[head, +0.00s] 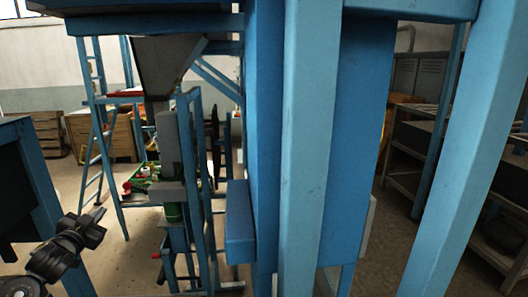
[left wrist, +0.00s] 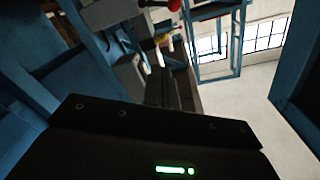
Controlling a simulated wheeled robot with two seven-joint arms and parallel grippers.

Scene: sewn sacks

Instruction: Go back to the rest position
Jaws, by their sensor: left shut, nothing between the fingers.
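My left gripper (head: 92,226) is at the lower left of the head view, dark and small, in front of the blue frame. In the left wrist view its dark fingers (left wrist: 172,92) are together with nothing held between them, above the black wrist housing with a green light. My right gripper is in neither view. I cannot make out any sack.
Thick blue beams (head: 308,150) stand close in front and block the middle and right. A blue machine with a grey hopper (head: 168,62) stands behind, left of centre. Wooden crates (head: 88,136) are at the back left. Shelves (head: 412,150) stand at right. Some floor (head: 125,262) is clear.

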